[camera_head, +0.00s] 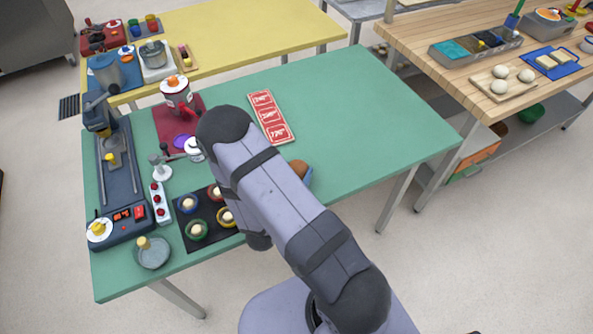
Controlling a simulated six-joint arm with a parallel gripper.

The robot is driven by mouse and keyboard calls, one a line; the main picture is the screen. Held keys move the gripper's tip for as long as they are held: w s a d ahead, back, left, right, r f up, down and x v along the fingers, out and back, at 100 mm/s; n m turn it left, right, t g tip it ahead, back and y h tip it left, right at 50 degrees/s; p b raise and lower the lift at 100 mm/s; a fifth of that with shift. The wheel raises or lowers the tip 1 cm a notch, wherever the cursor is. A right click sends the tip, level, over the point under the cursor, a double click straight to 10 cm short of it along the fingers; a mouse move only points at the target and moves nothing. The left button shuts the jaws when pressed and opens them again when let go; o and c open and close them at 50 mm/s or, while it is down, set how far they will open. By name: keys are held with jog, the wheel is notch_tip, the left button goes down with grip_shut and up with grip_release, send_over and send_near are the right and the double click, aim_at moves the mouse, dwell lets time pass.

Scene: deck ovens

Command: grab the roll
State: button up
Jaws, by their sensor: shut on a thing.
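A brown rounded thing (301,167), which looks like the roll, shows at the right edge of my arm on the green table (370,110). Most of it is hidden behind the arm. A small blue edge (308,178) shows beside it; I cannot tell what it belongs to. My gripper is hidden behind my own arm links, so its jaws and anything between them do not show.
A red card panel (269,117) lies behind the arm. To the left are a black mat (186,237) with several coloured cups, a dark machine (124,190), a grey bowl (152,253) and a red mat (163,125). The table's right half is clear.

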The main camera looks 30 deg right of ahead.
aim_at(296, 171)
jog(key=shift+r, duration=0.2)
jog(key=shift+r+b, duration=0.3)
jog(key=shift+r, duration=4.5)
